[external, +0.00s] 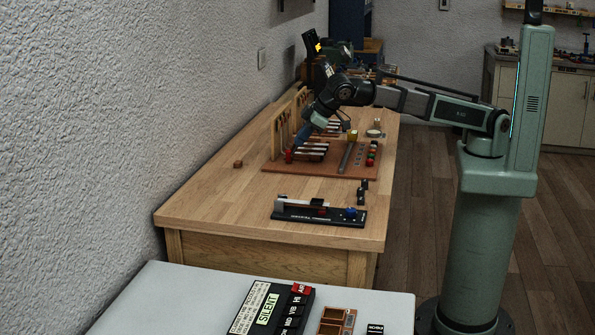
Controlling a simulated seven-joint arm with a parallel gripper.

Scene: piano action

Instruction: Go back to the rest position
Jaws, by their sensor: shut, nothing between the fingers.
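My arm reaches left across the wooden bench, and my gripper (298,142) points down at the piano action model (309,150). The gripper is small in this view; it is shut and I see nothing held in it. Its tip is close to a small red part (289,156) at the front left of the model; I cannot tell whether they touch. The model has upright wooden posts and a row of dark and pale levers on a reddish-brown board (300,182). The gripper and arm hide some of the levers.
A black device with a blue knob (350,211) lies nearer on the bench (215,205). A small brown block (238,163) sits left of the board. Red and green buttons (371,155) stand at its right. A grey table (165,300) in front carries a "SILENT" panel (268,308).

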